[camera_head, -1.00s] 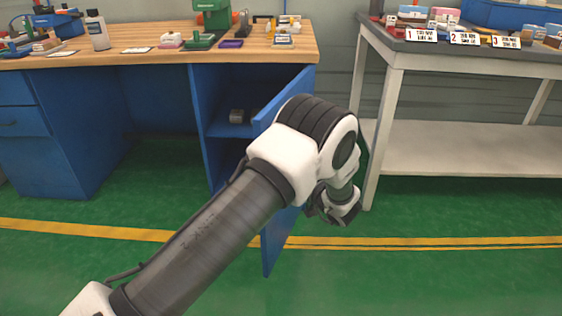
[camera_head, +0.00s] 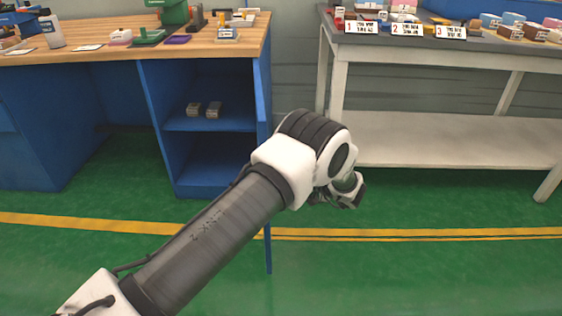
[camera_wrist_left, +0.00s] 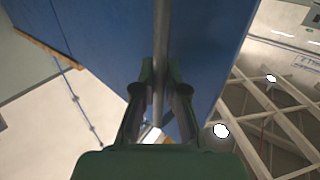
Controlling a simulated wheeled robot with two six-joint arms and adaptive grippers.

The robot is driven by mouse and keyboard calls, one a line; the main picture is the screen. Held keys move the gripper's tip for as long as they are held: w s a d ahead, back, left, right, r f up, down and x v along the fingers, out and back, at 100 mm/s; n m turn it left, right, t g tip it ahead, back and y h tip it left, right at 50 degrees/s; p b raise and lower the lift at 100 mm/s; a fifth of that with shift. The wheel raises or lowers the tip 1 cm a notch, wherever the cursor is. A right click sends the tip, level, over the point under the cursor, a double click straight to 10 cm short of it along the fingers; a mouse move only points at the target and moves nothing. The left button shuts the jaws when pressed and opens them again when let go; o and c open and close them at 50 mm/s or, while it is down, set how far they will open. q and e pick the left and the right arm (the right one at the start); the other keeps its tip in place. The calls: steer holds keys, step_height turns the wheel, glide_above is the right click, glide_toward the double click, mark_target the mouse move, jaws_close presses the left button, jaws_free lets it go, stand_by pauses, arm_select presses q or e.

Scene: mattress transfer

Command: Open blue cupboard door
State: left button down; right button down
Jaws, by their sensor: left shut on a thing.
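The blue cupboard (camera_head: 210,146) under the wooden bench stands open, with its shelf and inside showing. Its blue door (camera_head: 264,112) is swung out and seen almost edge-on; my left arm hides part of it. My left gripper (camera_head: 345,196) is on the right side of the door. In the left wrist view my left gripper (camera_wrist_left: 160,88) is shut on the door's grey bar handle (camera_wrist_left: 161,32), with a finger on each side of it. The blue door face (camera_wrist_left: 105,35) fills much of that view. My right gripper is not in view.
Two small grey objects (camera_head: 204,109) lie on the cupboard shelf. The wooden bench top (camera_head: 105,57) holds tools and a bottle. A white-framed table (camera_head: 335,85) with labelled boxes stands to the right. The green floor (camera_head: 420,280) in front is clear.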

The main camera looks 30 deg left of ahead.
arm_select(q)
steer(key=c, duration=1.2)
jaws_free()
steer(key=d, duration=1.2)
steer(key=shift+s, duration=0.2)
